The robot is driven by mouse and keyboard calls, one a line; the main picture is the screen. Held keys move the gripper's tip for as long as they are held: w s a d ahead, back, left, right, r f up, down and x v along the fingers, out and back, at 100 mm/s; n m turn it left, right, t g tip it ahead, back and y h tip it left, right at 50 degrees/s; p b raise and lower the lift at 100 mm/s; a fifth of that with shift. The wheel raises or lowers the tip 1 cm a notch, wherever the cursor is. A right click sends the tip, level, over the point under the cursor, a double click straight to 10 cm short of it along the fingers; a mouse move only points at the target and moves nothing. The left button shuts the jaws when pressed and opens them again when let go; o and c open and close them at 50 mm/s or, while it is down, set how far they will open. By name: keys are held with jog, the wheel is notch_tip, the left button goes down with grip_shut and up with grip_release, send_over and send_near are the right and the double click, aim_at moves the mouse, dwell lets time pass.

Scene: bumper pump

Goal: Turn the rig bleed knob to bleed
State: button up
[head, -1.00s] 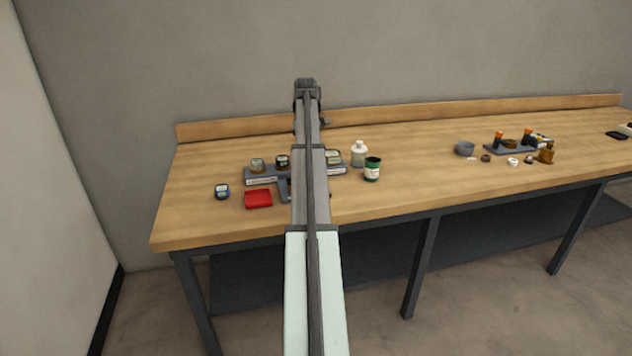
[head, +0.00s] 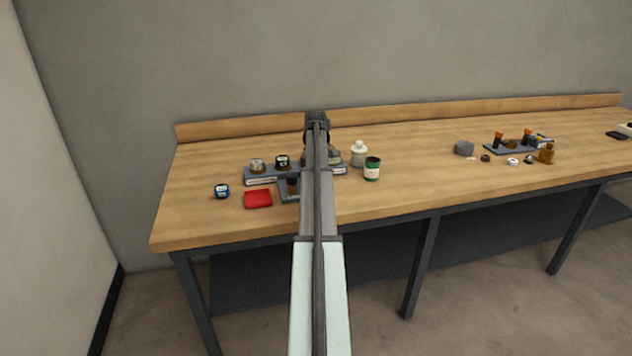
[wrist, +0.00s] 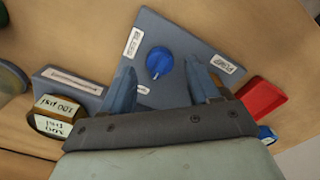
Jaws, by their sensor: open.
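The rig is a grey plate (wrist: 185,35) with a blue round knob (wrist: 159,62) on its face, seen in the wrist view. A white line marks the knob. White labels (wrist: 133,42) sit around it, one on the left, one on the right (wrist: 223,64), and one below, partly covered. I cannot read them surely. My gripper (wrist: 160,66) is open, its two blue-grey fingers on either side of the knob in the picture. I see no finger touching it, and the height gap cannot be told. In the head view my arm hides the gripper and knob.
A red tray (head: 257,198) and a small blue item (head: 222,191) lie left of the rig. A grey stand (head: 262,176) holds small gauge-like jars behind. A white bottle (head: 358,147) and green jar (head: 372,170) stand right of my arm.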

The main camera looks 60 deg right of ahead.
jog(key=shift+f, duration=1.25)
jog(key=shift+c, duration=0.4)
jog(key=c, duration=1)
jog(key=shift+o, duration=0.2)
